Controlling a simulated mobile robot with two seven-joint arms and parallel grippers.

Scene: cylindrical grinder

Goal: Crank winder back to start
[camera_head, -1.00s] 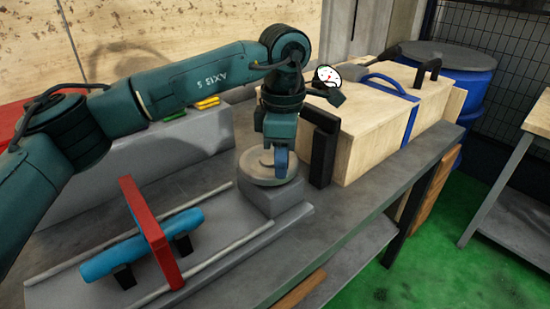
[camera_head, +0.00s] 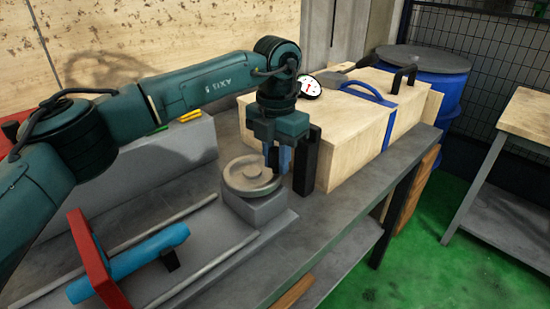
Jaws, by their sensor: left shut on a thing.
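The winder (camera_head: 247,178) is a round grey handwheel on a grey block at the right end of the rail bed. My left gripper (camera_head: 279,167) points down at the wheel's right rim. Its blue fingers are shut on the crank handle, which they mostly hide. A red plate (camera_head: 90,258) stands across the two pale rails at the lower left. It sits around the left part of a blue cylinder (camera_head: 150,250) lying on dark supports. My right gripper is out of view.
A black upright post (camera_head: 307,162) stands just right of my left gripper. Behind it is a wooden box (camera_head: 345,130) with a blue strap and a dial gauge (camera_head: 310,87). A blue drum (camera_head: 435,85) and a side table (camera_head: 530,115) stand at the right. The bench front is clear.

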